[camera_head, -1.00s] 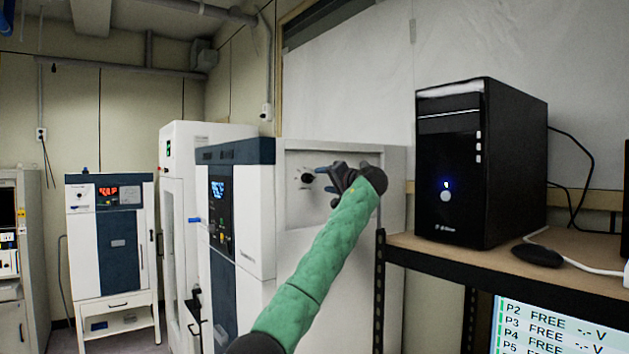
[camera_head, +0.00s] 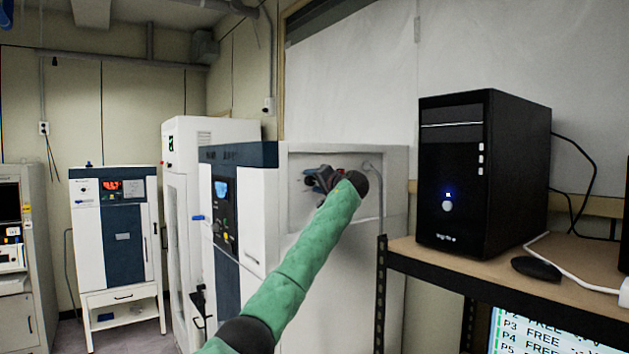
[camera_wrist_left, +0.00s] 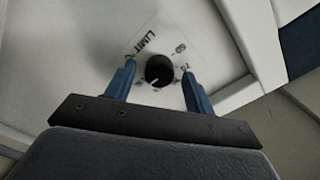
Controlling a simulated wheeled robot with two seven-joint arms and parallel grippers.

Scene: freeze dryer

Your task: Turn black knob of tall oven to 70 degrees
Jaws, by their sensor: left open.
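The black knob (camera_wrist_left: 159,70) is round and sits on a white panel (camera_wrist_left: 95,30) printed with "LIMIT" and small scale numbers, seen in the left wrist view. A small pale mark shows at the knob's lower edge; the exact value cannot be read. My left gripper (camera_wrist_left: 159,72) is open, its blue fingers on either side of the knob with visible gaps in this view. In the head view, my left gripper (camera_head: 320,180) is at the side panel of the tall white oven (camera_head: 340,270) and largely hides the knob. My right gripper is not in view.
A wooden shelf (camera_head: 440,260) with a black computer tower (camera_head: 460,170) and a mouse (camera_head: 536,268) stands to the right of my arm. A monitor (camera_head: 550,330) is below it.

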